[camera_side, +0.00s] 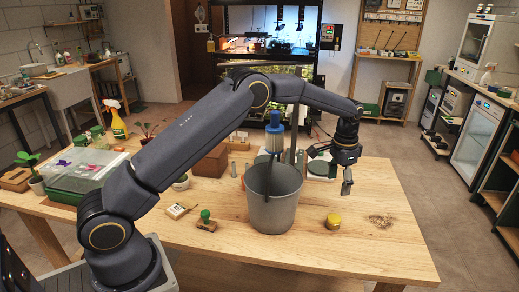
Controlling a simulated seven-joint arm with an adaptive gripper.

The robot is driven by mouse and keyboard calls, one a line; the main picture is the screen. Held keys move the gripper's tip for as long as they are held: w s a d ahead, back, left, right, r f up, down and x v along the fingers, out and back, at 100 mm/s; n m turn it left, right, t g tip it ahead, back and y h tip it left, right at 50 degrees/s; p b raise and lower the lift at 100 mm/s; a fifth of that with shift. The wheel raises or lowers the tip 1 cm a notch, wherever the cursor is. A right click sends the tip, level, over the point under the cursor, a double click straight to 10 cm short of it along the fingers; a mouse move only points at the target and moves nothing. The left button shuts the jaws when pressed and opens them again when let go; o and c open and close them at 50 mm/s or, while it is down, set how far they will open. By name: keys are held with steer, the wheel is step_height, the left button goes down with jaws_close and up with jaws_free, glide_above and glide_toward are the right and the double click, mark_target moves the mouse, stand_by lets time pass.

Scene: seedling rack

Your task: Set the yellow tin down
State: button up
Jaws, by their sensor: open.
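The yellow tin (333,221) is small and round and sits upright on the wooden table, right of the grey bucket. My gripper (345,184) is above and slightly right of the tin, pointing down, with a visible gap between its fingertip and the tin. It is open and holds nothing that I can see. Its far finger is hard to make out from this side.
A green-knobbed wooden stamp (206,221) and a small box (180,209) lie further left. Soil crumbs (381,221) lie to the right. The table's front right is clear.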

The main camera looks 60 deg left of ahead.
steer(key=s+a+r+n+t, duration=0.2)
steer(key=s+r+t, duration=0.1)
steer(key=s+r, duration=1.55)
steer(key=s+n+t, duration=0.2)
steer(key=s, duration=1.6)
steer(key=shift+a+f, duration=0.3)
steer(key=shift+f, duration=0.15)
